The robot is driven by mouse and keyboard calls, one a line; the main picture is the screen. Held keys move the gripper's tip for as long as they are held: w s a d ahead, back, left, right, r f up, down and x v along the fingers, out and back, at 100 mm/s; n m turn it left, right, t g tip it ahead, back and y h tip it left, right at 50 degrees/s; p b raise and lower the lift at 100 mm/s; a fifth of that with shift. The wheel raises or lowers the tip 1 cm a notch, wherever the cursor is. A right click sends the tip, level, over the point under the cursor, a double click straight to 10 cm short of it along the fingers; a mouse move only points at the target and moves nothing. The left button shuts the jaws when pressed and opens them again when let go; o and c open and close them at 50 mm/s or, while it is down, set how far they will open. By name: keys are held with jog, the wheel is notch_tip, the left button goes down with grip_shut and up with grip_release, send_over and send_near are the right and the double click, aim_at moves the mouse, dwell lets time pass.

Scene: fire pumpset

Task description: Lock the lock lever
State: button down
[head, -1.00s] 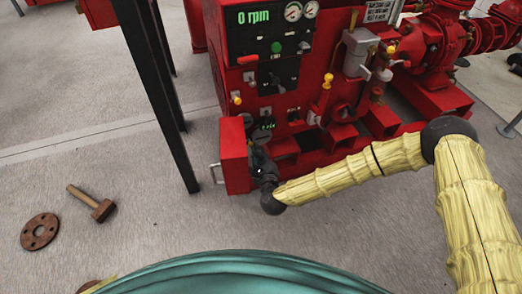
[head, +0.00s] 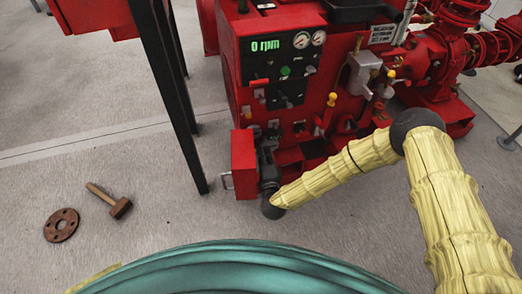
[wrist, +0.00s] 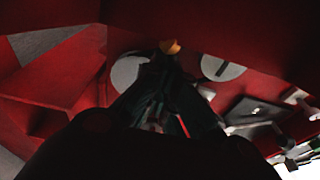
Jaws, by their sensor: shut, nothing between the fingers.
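My gripper (head: 267,150) is at the lower front of the red pumpset, just right of a red box on its side. In the wrist view its dark fingers (wrist: 166,62) are together, with nothing held. A small yellow-orange knob (wrist: 171,46) shows right at the fingertips there; I cannot tell whether they touch it. The lever under this knob is hidden by the fingers. In the head view, a yellow-tipped handle (head: 332,99) stands upright on the pumpset, right of my gripper. I cannot tell for sure which of these is the lock lever.
The red box (head: 243,163) with a metal handle stands close left of my gripper. The control panel (head: 285,70) reads 0 rpm. A black post (head: 175,100) rises at the left. A mallet (head: 110,200) and a rusty flange (head: 61,225) lie on the open floor.

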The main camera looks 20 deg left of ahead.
notch_tip(320, 180, up, 10)
jog(key=shift+n, duration=0.4)
dwell(0.5)
jog(key=shift+s+r, duration=0.1)
